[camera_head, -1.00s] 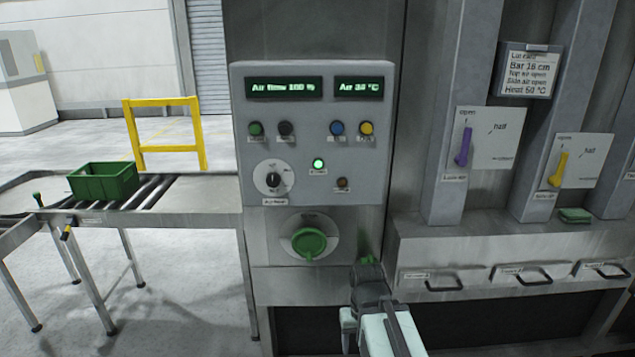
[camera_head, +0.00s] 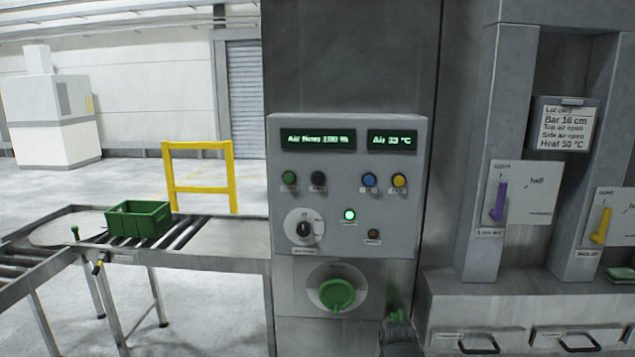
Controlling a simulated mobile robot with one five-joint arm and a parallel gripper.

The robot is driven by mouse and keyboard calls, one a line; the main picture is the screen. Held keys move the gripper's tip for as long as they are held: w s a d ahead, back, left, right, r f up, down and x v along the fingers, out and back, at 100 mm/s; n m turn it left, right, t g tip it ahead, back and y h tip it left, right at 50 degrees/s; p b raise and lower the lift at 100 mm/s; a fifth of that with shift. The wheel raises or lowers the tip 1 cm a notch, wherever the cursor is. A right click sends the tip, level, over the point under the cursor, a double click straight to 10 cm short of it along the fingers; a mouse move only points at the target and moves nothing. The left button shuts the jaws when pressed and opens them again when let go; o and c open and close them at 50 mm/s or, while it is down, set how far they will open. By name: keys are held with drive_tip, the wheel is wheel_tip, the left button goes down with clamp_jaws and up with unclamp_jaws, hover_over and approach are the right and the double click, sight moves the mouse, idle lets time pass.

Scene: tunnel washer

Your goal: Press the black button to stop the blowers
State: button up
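The black button (camera_head: 318,179) is in the upper button row of the grey control panel (camera_head: 400,265), just right of a green button (camera_head: 289,178). Nothing covers it. The panel's left display (camera_head: 318,139) appears to read an air value of 100 %, and the right display (camera_head: 391,141) reads about Air 33 °C. A green lamp (camera_head: 350,215) is lit. My gripper (camera_head: 396,315) is at the bottom edge, below and right of the panel, apart from the button. It points away from me, and its fingers are too blurred to tell open from shut.
A large green knob (camera_head: 337,293) sits below. A roller conveyor with a green crate (camera_head: 138,220) stands left. Purple (camera_head: 499,201) and yellow levers (camera_head: 601,226) stand right.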

clamp_jaws()
idle(1.6)
